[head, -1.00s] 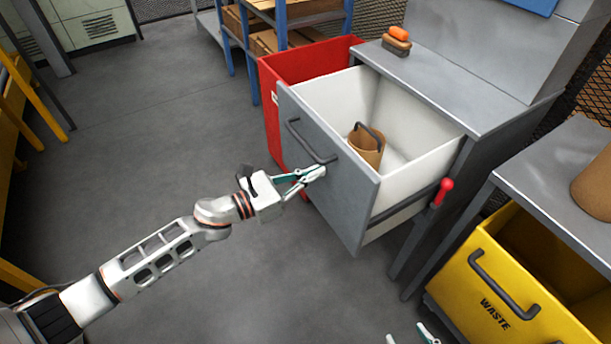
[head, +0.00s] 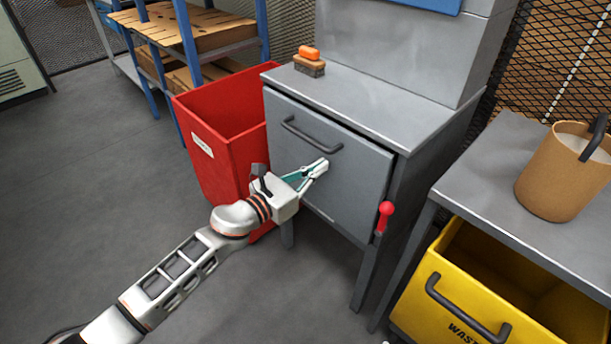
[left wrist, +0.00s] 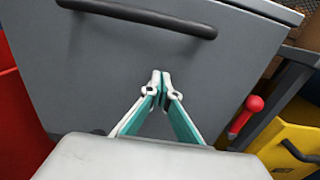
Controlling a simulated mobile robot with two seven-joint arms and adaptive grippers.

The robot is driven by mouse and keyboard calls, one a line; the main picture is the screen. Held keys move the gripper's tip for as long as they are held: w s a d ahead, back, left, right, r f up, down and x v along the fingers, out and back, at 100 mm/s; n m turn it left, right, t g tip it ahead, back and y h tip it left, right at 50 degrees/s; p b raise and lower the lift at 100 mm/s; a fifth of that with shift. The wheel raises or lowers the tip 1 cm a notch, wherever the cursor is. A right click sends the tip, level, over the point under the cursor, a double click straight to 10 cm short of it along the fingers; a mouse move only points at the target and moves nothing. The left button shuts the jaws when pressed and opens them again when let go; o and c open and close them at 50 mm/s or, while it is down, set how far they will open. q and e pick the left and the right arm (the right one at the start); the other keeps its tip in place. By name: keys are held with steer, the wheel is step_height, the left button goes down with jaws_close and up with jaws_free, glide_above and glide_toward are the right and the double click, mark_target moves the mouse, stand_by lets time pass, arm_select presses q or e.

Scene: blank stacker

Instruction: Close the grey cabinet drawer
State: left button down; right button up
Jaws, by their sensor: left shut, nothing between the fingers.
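The grey cabinet (head: 421,126) stands in the middle of the head view. Its drawer (head: 350,185) sits pushed in, with the front about flush with the cabinet and a thin dark seam along the top. The dark bar handle (head: 312,134) is on the upper part of the drawer front, and it also shows at the top of the left wrist view (left wrist: 140,15). My left gripper (head: 322,166) is shut and empty, with its fingertips at the drawer front below the handle. I cannot tell whether they touch. The drawer's inside is hidden. My right gripper is not in view.
A red bin (head: 219,140) stands close left of the cabinet. A red-knobbed lever (head: 385,211) is on the cabinet's right side. A brush (head: 309,64) lies on top. At right are a grey table (head: 480,190), brown bucket (head: 551,175) and yellow waste bin (head: 415,305).

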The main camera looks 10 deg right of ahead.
arm_select(q)
steer(key=shift+x, duration=1.15)
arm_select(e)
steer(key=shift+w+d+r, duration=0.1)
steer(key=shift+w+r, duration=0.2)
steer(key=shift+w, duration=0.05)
arm_select(q)
steer(key=shift+r, duration=0.25)
steer(key=shift+a, duration=0.15)
